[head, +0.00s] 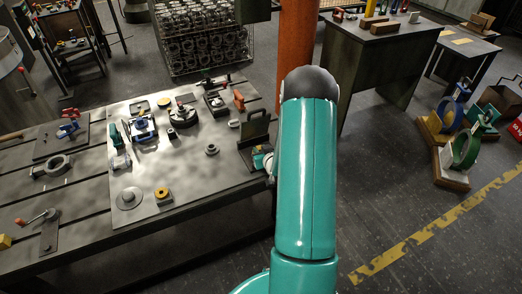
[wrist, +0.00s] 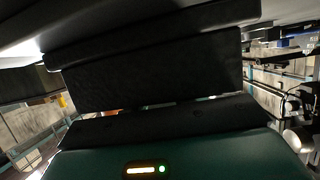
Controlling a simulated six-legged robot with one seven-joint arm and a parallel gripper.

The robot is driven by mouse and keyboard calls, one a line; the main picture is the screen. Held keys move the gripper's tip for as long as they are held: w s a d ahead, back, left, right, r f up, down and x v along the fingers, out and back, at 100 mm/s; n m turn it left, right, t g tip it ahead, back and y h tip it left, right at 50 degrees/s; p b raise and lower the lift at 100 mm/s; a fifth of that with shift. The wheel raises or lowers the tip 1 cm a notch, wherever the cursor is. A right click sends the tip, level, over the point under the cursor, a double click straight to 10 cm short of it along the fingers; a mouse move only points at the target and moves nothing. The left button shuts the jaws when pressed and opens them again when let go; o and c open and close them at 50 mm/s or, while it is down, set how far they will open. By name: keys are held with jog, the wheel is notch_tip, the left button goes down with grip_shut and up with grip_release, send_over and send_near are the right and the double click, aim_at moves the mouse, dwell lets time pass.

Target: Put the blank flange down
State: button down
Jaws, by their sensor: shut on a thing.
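My gripper (wrist: 155,108) fills the middle of the wrist view. Its two wide black fingers are close together, with only a thin gap showing between them. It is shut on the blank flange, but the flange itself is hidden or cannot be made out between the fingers. In the head view my teal arm runs up the middle and hides most of the wrist. The teal end of the arm shows at the right edge of the workbench (head: 85,228), beside dark upright plates. I cannot tell the gap between the held flange and any surface.
An orange column (head: 296,45) stands behind my arm.

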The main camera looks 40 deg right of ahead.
jog(key=c, duration=1.1)
grip_release()
jog(key=shift+f, duration=0.1)
jog(key=shift+s, duration=0.25)
